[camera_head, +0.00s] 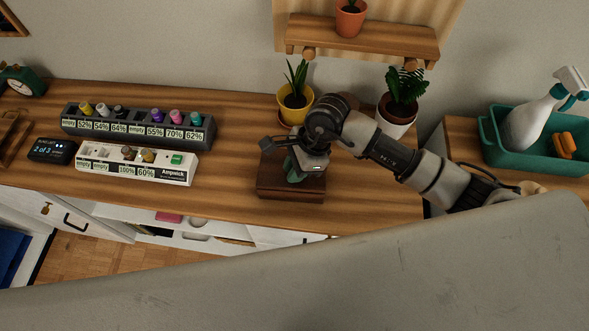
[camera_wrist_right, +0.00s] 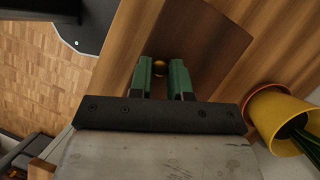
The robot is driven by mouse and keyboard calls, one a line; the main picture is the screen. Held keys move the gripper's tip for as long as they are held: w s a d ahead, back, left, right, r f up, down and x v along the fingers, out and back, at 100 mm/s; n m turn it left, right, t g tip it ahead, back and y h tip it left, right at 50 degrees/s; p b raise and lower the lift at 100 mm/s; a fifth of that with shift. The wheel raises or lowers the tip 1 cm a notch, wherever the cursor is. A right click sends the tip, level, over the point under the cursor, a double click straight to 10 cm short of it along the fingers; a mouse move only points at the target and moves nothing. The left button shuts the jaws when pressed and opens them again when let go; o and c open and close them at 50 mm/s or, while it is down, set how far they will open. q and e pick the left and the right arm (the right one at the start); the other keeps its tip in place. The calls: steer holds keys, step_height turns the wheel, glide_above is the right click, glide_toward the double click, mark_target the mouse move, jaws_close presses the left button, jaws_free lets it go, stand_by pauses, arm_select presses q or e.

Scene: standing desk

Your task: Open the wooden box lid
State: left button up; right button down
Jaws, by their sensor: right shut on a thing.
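The dark wooden box (camera_head: 290,192) sits on the desk near its front edge, below the yellow pot. Its lid looks flat and shut, and my arm hides part of it. My right gripper (camera_head: 294,176) reaches down over the box from the right. My left gripper is not in view.
A plant in a yellow pot (camera_head: 294,108) and one in a white pot (camera_head: 399,117) stand behind the box. A dark battery rack (camera_head: 135,126) and a white charger (camera_head: 185,173) lie to the left. A teal bin (camera_head: 497,148) stands at the right.

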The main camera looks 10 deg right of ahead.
steer(key=shift+w+d+r+g+y+b, duration=0.25)
steer(key=shift+w+r+g+b, duration=0.35)
steer(key=shift+g+b, duration=0.3)
steer(key=g+b, duration=0.1)
steer(key=w+r+g+y+b, duration=0.1)
steer(key=w+m+g+b, duration=0.1)
steer(key=b, duration=0.1)
steer(key=shift+w+d+r, duration=0.15)
steer(key=shift+d+r, duration=0.1)
steer(key=shift+r, duration=0.05)
steer(key=shift+w+r+g+y+b, duration=0.25)
steer(key=shift+g+b, duration=0.15)
steer(key=shift+g, duration=0.1)
